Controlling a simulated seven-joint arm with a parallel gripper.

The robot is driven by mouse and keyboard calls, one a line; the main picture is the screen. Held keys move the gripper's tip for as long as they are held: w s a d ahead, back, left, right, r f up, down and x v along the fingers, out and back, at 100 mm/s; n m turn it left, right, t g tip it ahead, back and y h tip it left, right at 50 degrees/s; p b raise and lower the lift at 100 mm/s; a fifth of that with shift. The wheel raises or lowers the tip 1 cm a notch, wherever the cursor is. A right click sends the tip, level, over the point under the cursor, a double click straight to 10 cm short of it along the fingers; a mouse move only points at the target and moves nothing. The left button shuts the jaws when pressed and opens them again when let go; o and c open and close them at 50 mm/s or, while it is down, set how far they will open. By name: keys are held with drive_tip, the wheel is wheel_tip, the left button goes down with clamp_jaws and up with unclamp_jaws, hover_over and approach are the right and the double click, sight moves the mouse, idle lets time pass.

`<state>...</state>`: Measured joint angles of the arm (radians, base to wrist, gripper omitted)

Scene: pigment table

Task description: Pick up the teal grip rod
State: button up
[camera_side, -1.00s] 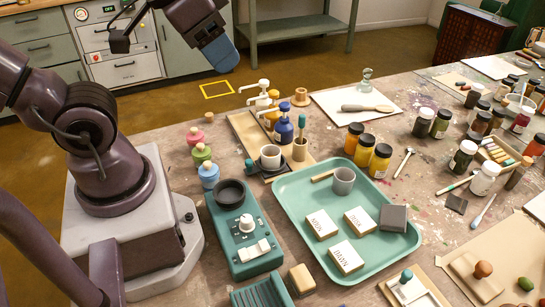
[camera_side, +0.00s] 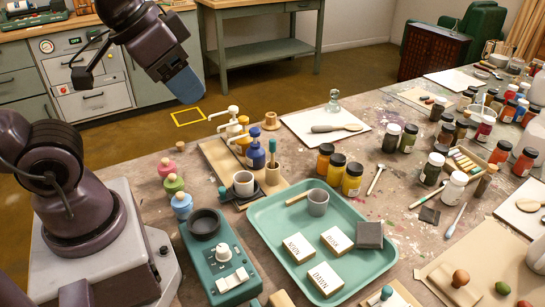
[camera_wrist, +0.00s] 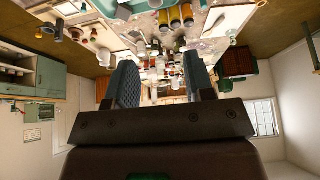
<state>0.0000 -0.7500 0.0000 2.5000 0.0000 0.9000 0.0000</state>
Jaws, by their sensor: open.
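A rod with a teal grip (camera_side: 272,148) stands upright in a small wooden cup (camera_side: 273,174) near the back of the table in the side view. It is right of the blue pump bottle (camera_side: 255,155) and behind the grey cup. Its lower part is hidden in the cup. My gripper (camera_side: 187,92) is high up at the upper left, well away from the rod. Its near blue finger covers the other one. In the wrist view my gripper (camera_wrist: 160,62) shows two fingers spread apart, with nothing between them. I cannot make out the rod there.
A teal tray (camera_side: 376,265) with labelled blocks and a cup lies to the right front. Paint jars (camera_side: 338,168) stand to the right. Pastel pegs (camera_side: 182,205) are to the left.

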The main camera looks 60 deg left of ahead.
drive_tip(key=n+g, duration=0.6)
drive_tip(key=n, duration=1.3)
hover_over(273, 152)
drive_tip(key=f, duration=1.3)
drive_tip(key=shift+w+a+f, duration=0.25)
drive_tip(key=shift+w+f, duration=0.05)
drive_tip(key=shift+f, duration=0.05)
drive_tip(key=shift+f+n, duration=0.15)
drive_tip(key=shift+n, duration=0.25)
wheel_tip(273, 152, down, 13)
drive_tip(key=shift+s+a+r, duration=0.15)
